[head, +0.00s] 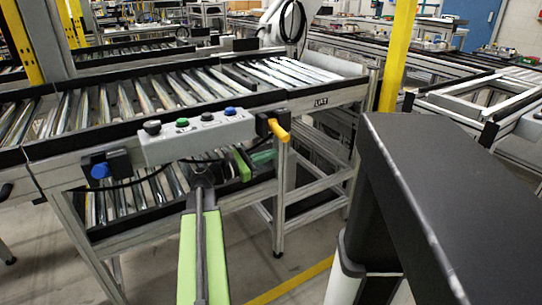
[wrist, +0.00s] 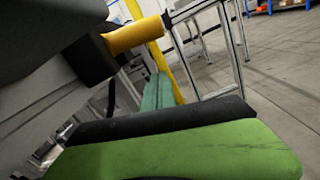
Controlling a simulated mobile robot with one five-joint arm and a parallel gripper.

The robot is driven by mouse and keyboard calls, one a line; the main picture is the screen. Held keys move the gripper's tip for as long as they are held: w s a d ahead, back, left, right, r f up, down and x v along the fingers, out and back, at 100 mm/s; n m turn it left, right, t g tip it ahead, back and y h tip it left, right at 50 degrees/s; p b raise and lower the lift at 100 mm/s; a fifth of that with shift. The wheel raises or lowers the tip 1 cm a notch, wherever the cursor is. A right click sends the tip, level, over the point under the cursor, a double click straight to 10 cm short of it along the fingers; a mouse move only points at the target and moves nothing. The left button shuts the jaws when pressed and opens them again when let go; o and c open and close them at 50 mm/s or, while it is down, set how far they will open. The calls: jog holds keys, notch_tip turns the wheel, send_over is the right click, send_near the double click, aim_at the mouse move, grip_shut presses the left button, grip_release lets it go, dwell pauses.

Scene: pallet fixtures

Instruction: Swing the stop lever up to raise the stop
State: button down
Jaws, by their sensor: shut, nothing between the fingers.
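The stop lever is a short yellow handle (head: 279,130) on a black hub (head: 262,123) at the right end of the grey control box (head: 200,136). In the head view it points right and slightly down. In the wrist view the yellow handle (wrist: 136,36) is at upper left, sticking out of its black hub (wrist: 90,58). My gripper (head: 264,156) has teal fingers, shut and empty, just below the handle in the picture. In the wrist view the fingers (wrist: 158,88) lie below the handle with a visible gap in the picture. I cannot identify the stop itself.
The control box carries a black, a green and a blue button on top. A blue knob (head: 100,171) sits at its left. The roller conveyor (head: 130,100) runs behind it. A yellow post (head: 397,55) stands to the right. Concrete floor (wrist: 265,75) is open at right.

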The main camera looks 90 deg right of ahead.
jog(key=v, duration=1)
jog(key=shift+r, duration=0.15)
jog(key=w+a+f+m+t+y, duration=0.1)
jog(key=w+a+f+t, duration=0.45)
jog(key=w, duration=0.55)
jog(key=w+a+f+m+t, duration=0.1)
jog(key=w+a+f+t, duration=0.1)
jog(key=w+a+f, duration=0.7)
jog(key=w+a+f+m+t+y, duration=0.1)
jog(key=w+a+f+t, duration=0.3)
jog(key=w, duration=1)
jog(key=w+a+f+t+y, duration=0.15)
jog(key=w+a, duration=0.35)
jog(key=a, duration=0.5)
jog(key=w+a+f+t+y, duration=0.1)
jog(key=w+a+f+y, duration=0.3)
jog(key=a, duration=0.6)
jog(key=w+a+m+t+y, duration=0.1)
jog(key=w+a, duration=0.1)
jog(key=a, duration=1)
jog(key=w+a+y, duration=0.2)
jog(key=w+a, duration=0.1)
jog(key=a, duration=0.8)
notch_tip(320, 180, up, 36)
jog(key=a+p, duration=0.1)
jog(key=p, duration=3.6)
jog(key=shift+a, duration=0.25)
